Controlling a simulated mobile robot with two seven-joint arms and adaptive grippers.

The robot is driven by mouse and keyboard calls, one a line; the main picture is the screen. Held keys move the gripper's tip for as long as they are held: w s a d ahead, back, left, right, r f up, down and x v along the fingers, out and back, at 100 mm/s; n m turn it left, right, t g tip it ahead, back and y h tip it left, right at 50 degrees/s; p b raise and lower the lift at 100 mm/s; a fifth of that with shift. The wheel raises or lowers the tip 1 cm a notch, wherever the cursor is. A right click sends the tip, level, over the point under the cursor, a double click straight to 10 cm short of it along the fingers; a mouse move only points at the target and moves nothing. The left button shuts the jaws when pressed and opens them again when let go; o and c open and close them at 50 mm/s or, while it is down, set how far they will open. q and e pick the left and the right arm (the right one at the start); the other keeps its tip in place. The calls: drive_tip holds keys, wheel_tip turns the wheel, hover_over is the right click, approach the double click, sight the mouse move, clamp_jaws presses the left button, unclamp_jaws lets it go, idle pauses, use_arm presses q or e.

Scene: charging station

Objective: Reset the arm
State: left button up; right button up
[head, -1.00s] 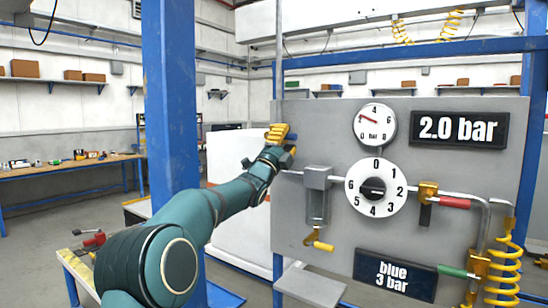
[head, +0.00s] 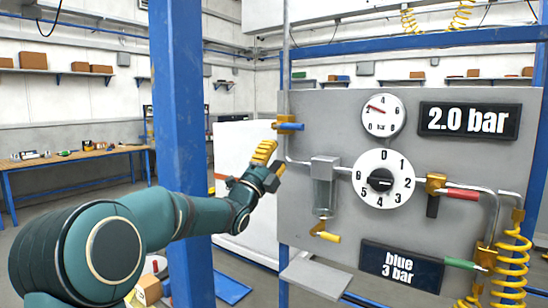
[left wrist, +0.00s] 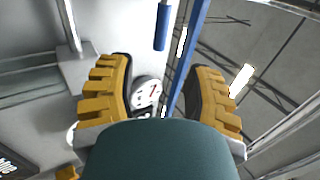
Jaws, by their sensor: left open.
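My left arm comes in from the left in the head view. Its gripper (head: 264,156), with yellow fingers, is in the air in front of the left edge of the grey panel (head: 340,120), below the blue-handled valve (head: 290,126), apart from it. In the left wrist view the two ribbed yellow fingers (left wrist: 160,88) stand wide apart with nothing held between them. A small white dial (left wrist: 148,92) shows beyond the gap. The blue valve handle lies level, pointing right. My right gripper is not in view.
The panel carries a gauge (head: 382,115), a "2.0 bar" display (head: 468,121), a numbered dial (head: 383,179), red-handled (head: 462,194) and green-handled (head: 466,265) levers, and a "blue 3 bar" sign (head: 401,267). A blue post (head: 177,100) stands behind my arm. A yellow coiled hose (head: 512,262) hangs right.

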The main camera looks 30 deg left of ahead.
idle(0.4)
